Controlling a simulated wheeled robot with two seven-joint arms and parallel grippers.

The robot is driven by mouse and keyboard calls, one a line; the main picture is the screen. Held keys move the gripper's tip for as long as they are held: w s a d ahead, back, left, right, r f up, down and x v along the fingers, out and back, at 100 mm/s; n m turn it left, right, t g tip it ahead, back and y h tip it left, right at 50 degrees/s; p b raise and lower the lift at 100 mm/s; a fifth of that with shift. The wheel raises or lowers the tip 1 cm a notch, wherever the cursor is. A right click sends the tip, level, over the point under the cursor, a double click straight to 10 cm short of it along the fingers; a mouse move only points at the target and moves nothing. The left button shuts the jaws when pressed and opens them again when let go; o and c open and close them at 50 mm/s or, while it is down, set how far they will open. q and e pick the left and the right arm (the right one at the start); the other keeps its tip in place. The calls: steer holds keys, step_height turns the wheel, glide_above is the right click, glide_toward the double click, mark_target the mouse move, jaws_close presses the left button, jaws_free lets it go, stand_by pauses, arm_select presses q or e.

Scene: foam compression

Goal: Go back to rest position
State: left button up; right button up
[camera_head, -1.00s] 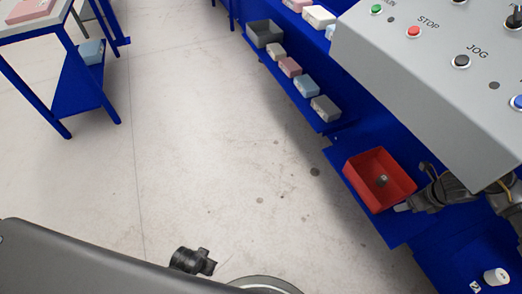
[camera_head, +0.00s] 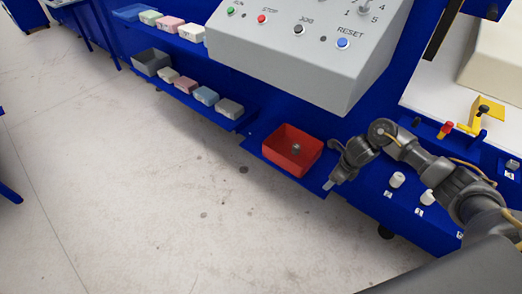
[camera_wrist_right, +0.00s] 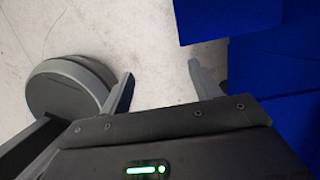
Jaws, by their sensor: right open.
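My right gripper (camera_head: 330,184) hangs at the right end of the red bin, just off the blue shelf edge in the head view. In the right wrist view the gripper (camera_wrist_right: 162,84) has its two fingers apart, with only pale floor between them. It holds nothing. The red bin (camera_head: 278,164) sits on a blue shelf, with a small grey part (camera_head: 296,149) inside it. My left gripper is not in view.
A grey control panel (camera_head: 290,60) with buttons overhangs the bin. Shelves of small boxes (camera_head: 206,96) stand to the left. White knobs (camera_head: 397,180) sit on the blue bench under my right arm. The floor (camera_head: 150,200) is clear at the lower left.

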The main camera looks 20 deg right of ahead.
stand_by(0.3)
